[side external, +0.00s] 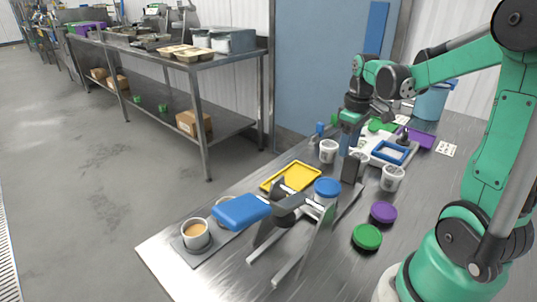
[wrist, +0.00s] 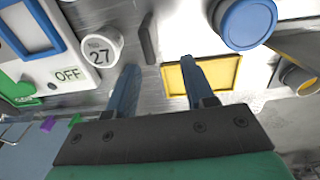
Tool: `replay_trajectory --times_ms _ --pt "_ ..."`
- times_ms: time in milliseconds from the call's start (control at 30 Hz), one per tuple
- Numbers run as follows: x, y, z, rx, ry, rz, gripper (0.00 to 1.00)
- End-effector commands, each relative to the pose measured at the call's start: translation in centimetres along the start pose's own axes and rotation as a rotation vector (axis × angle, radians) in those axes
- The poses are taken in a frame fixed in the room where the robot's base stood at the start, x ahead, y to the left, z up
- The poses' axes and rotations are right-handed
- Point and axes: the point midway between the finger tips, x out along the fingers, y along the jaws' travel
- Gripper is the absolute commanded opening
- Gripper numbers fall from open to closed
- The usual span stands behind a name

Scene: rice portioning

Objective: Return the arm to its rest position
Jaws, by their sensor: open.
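My gripper (side external: 347,142) hangs from the green arm over the middle of the table in the side view, fingers pointing down. In the wrist view my gripper (wrist: 158,78) has its two blue fingers spread apart with nothing between them. A yellow tray (side external: 265,188) lies to its left on the table; its yellow rim also shows behind the right finger in the wrist view (wrist: 238,78). A white cup marked 27 (wrist: 102,48) stands to the left of the fingers in the wrist view.
Purple (side external: 383,212) and green (side external: 367,236) lids lie nearer my base. A blue-framed tray (side external: 391,151) is behind. A shelf (side external: 190,60) stands beyond.

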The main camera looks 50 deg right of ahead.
Motion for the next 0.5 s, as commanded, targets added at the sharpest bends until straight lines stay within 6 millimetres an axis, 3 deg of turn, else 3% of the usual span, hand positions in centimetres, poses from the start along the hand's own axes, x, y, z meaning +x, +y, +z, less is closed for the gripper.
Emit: replay_trajectory --times_ms 133,300,500 --pt "-1.8 -5.5 -1.7 -0.016 0.131 0.058 0.47" --pt "-3.3 -12.2 -2.3 -0.012 0.340 0.067 0.47" --pt "-3.9 -17.5 -1.7 -0.001 0.519 0.002 0.47"
